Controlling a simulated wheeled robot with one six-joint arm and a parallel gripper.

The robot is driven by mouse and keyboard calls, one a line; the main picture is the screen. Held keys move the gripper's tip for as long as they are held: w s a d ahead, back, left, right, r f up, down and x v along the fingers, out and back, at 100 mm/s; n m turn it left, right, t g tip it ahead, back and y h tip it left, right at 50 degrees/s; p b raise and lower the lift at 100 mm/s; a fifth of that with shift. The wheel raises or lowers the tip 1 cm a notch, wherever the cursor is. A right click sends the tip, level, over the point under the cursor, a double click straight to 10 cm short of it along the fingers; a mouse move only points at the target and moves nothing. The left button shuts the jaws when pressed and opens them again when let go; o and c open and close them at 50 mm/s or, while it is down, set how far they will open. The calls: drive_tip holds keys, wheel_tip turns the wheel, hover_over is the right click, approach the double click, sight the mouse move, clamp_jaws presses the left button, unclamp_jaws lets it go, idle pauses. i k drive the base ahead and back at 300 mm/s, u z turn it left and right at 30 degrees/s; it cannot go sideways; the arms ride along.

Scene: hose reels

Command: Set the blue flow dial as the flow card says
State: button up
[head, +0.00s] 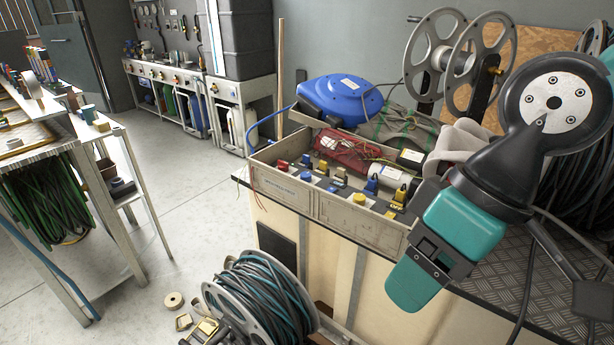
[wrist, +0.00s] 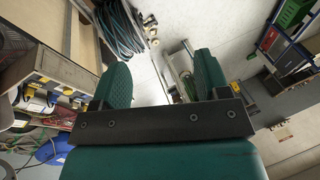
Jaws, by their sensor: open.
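A grey open crate (head: 345,212) stands on the workbench with small coloured fittings in a row inside it. Among them are blue parts, one near the crate's left (head: 305,176) and one farther right (head: 371,186); I cannot tell whether either is the flow dial. I cannot make out a flow card; small pale labels are unreadable. My teal gripper (head: 412,286) hangs in front of the crate's right end, pointing down past the bench edge. In the wrist view its two fingers (wrist: 160,62) are apart, with nothing between them.
A blue hose reel (head: 341,98) and a grey metal reel (head: 460,60) stand behind the crate. A wound hose reel (head: 262,300) is on the floor side in front. A shelf rack (head: 75,140) stands at left, with open floor (head: 190,200) between.

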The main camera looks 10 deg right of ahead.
sight(306, 177)
drive_tip(key=u, duration=0.5)
drive_tip(key=i, duration=0.95)
